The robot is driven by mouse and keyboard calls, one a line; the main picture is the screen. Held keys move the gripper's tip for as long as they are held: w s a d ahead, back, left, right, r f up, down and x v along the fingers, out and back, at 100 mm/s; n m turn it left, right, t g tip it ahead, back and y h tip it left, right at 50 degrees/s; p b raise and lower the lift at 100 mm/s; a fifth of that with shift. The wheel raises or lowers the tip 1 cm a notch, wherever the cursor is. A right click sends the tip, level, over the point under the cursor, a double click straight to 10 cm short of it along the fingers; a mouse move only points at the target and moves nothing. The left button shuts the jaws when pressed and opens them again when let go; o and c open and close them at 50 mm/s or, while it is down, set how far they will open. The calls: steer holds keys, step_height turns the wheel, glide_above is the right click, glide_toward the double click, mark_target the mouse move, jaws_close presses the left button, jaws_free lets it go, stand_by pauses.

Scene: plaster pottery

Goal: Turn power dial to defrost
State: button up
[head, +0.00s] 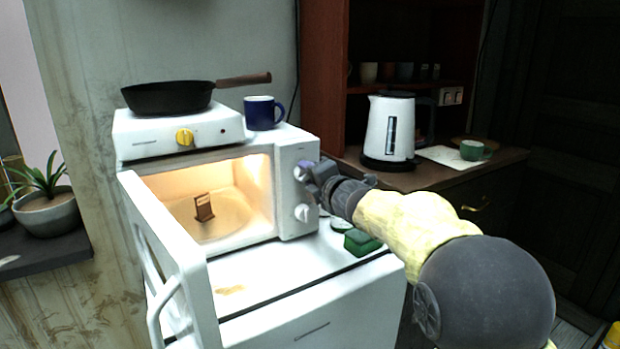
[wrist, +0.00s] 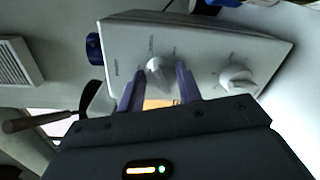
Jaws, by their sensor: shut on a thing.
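The white microwave (head: 265,150) stands with its door (head: 165,240) open and its inside lit. Its right-hand panel has an upper dial (wrist: 160,72) and a lower dial (wrist: 236,78); the lower one also shows in the head view (head: 302,212). My gripper (wrist: 158,82) is shut on the upper dial, one purple finger on each side of it. In the head view my gripper (head: 312,172) hides most of that dial. The small lettering around the dials is too blurred to read, so I cannot tell which setting either one points to.
A brown piece (head: 204,207) stands inside the microwave. A hot plate with a black pan (head: 168,97) and a blue mug (head: 263,113) sit on top. A green block (head: 362,242) lies below the panel. A white kettle (head: 390,128) stands on the right counter.

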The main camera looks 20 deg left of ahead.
steer(key=shift+f, duration=0.15)
steer(key=o, duration=1)
steer(key=v, duration=1.7)
steer(key=shift+s, duration=0.2)
steer(key=shift+d, duration=0.1)
